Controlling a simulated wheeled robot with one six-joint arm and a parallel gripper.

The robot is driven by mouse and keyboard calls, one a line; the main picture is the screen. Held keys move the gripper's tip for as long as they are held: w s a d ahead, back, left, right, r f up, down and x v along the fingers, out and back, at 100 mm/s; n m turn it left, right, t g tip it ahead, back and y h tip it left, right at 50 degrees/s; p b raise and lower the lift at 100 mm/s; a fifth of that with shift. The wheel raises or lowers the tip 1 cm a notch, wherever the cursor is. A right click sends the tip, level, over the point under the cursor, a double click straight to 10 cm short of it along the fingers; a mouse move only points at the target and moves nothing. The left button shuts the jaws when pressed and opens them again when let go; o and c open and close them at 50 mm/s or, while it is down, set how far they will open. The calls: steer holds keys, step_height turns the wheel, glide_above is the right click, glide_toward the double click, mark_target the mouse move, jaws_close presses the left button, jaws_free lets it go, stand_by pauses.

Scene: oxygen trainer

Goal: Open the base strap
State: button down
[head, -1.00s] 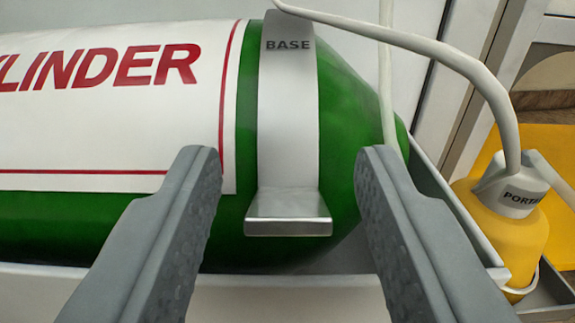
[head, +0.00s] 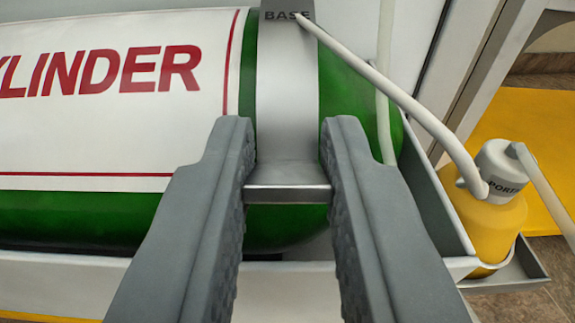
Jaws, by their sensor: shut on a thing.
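The base strap (head: 287,90) is a grey metal band marked BASE, running down over the right end of a large green cylinder (head: 345,85) with a white label. Its lower end sticks out as a flat tab (head: 287,188). My gripper (head: 287,150) is shut on this tab, with one finger against its left side and the other against its right side. The strap lies against the cylinder. The fingers hide parts of the cylinder's lower side.
A white tray (head: 75,282) holds the cylinder. A yellow bottle (head: 495,225) with a grey-white collar stands in a holder at the right. A pale hose (head: 400,95) crosses in front of the strap's top toward the bottle. A yellow surface (head: 525,140) lies at the far right.

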mark_target(288, 40)
steer(key=r, duration=0.1)
steer(key=r+g, duration=0.1)
steer(key=r, duration=0.1)
steer(key=shift+w+r+g, duration=0.15)
steer(key=shift+w+g, duration=0.15)
steer(key=shift+g, duration=0.1)
steer(key=shift+w+r+g, duration=0.3)
steer(key=shift+r+g, duration=0.1)
steer(key=shift+r, duration=0.3)
steer(key=shift+w+r+g, duration=0.25)
steer(key=shift+r+g, duration=0.15)
steer(key=shift+r, duration=0.25)
steer(key=w+r, duration=0.2)
steer(key=r, duration=0.1)
steer(key=w+r, duration=0.1)
steer(key=r, duration=0.1)
steer(key=shift+w+a+r, duration=0.1)
steer(key=shift+w, duration=0.25)
steer(key=shift+w+r, duration=0.9)
steer(key=shift+w, duration=0.2)
steer(key=c, duration=1.3)
jaws_free()
steer(key=shift+s, duration=0.1)
